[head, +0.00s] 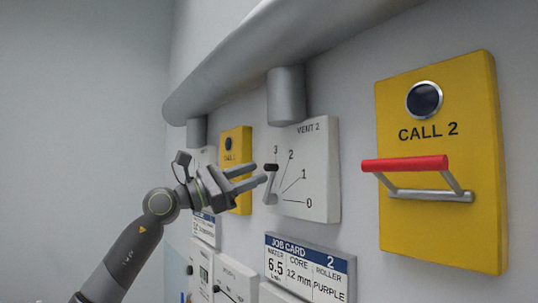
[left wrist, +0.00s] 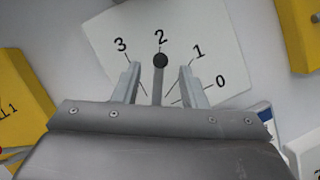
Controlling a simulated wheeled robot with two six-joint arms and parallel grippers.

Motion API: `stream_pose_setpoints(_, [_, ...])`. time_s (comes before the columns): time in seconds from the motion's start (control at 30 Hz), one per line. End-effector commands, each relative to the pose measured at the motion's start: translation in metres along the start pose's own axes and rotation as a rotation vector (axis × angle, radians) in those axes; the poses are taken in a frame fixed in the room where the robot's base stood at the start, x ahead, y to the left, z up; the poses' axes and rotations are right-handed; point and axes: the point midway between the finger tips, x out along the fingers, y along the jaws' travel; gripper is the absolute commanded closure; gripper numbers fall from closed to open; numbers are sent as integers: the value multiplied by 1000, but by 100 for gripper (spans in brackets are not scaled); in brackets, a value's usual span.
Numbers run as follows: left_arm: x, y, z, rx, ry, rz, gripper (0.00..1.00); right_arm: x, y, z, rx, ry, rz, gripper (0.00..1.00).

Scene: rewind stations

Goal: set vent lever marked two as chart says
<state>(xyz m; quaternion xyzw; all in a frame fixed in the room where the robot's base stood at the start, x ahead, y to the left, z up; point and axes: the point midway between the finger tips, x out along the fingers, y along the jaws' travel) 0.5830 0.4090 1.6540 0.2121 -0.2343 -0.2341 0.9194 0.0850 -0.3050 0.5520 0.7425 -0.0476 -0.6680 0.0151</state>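The white VENT 2 panel (head: 320,150) is on the wall, with marks 0 to 3; it also shows in the left wrist view (left wrist: 215,45). Its grey lever (head: 270,186) has a black knob (left wrist: 160,60). In the head view the knob is just below 3; in the left wrist view it lines up just below 2. The lever stands out from the panel, so the exact setting is hard to tell. My left gripper (head: 250,178) is open at the lever; in the left wrist view its fingers (left wrist: 160,85) stand on both sides with gaps. My right gripper is not in view.
A job card (head: 310,268) marked 2 reads water 6.5 L/min, core 12 mm, roller purple. A yellow CALL 2 panel (head: 440,230) with a protruding red handle (head: 405,163) is to the right. A grey pipe (head: 285,45) runs above. I see no readable vent chart.

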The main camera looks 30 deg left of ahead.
Motion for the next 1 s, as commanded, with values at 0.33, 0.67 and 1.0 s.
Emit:
stream_pose_setpoints(0.33, [42,2,2,-3,-1,0,62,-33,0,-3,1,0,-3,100])
stream_pose_setpoints(0.67, [50,0,0,0,1,1,62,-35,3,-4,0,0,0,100])
stream_pose_setpoints(1.0, [49,0,0,-1,1,1,91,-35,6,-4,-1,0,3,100])
